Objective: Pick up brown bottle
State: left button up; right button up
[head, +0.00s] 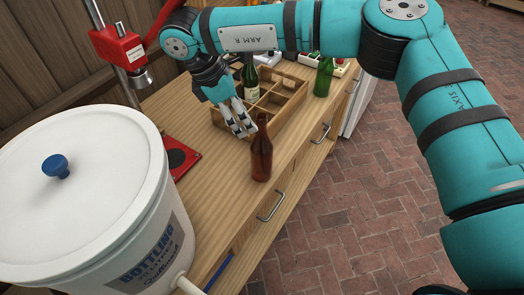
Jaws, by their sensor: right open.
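The brown bottle (261,157) stands upright on the wooden counter, near its front edge. My right gripper (243,132) is open just behind and to the left of the bottle's neck, with its fingers pointing down and towards the bottle. Nothing shows between its fingers. I cannot tell whether a finger touches the bottle. My left gripper is out of the picture.
A wooden crate (291,101) with compartments stands behind, holding a green bottle (251,84). Another green bottle (324,77) stands right of it. A white bottling bucket (150,250) fills the left front. A red bench capper (119,46) stands at the back left.

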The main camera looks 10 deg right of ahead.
aim_at(261, 121)
jog(key=d+p, duration=0.1)
jog(key=d, duration=0.2)
jog(key=shift+d+r, duration=0.15)
jog(key=shift+d, duration=0.05)
jog(key=shift+p+x, duration=1.1)
jog(key=shift+x, duration=0.15)
jog(key=shift+d+f, duration=0.15)
jog(key=shift+f, duration=0.1)
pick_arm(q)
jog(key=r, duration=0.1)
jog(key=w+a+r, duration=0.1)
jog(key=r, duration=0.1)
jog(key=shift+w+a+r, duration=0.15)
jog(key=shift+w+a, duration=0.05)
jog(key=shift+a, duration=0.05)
pick_arm(e)
jog(key=shift+f, duration=0.15)
jog(key=shift+c, duration=0.2)
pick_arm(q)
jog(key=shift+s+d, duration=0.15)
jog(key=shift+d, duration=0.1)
pick_arm(e)
grip_shut()
